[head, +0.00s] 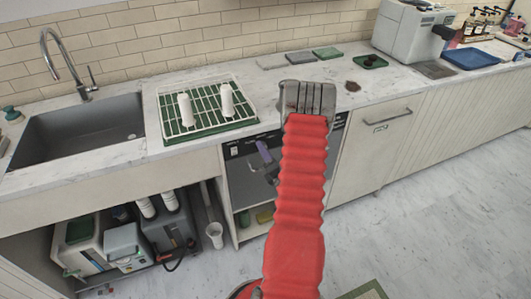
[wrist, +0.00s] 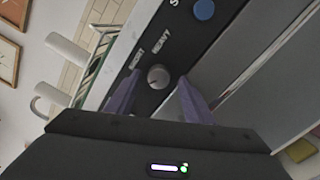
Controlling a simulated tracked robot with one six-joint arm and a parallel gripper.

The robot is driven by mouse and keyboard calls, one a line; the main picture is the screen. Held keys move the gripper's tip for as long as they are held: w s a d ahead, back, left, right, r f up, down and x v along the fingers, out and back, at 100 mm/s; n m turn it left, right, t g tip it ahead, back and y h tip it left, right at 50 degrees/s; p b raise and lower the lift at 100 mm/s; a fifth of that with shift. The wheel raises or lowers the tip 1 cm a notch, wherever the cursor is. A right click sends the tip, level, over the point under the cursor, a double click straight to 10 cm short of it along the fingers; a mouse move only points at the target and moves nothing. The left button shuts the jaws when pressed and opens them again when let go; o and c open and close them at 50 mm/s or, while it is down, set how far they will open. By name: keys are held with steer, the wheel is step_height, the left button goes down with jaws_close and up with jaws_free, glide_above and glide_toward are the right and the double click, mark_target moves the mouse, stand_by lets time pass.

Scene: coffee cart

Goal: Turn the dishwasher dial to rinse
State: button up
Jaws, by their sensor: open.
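The dishwasher dial (wrist: 158,77) is a small round grey knob on the dark control panel (wrist: 181,42) in the wrist view. One label near it reads HEAVY; another beside it is partly legible, and I cannot read a rinse mark. Which mark the dial points to is too small to tell. My gripper (wrist: 160,80) is open, with one purple finger on each side of the dial and gaps visible between.
A blue round button (wrist: 204,9) sits farther along the panel. The sink (head: 80,130) is left.

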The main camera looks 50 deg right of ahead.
steer(key=v, duration=1.3)
steer(key=shift+s, duration=0.2)
steer(key=shift+a+f, duration=0.1)
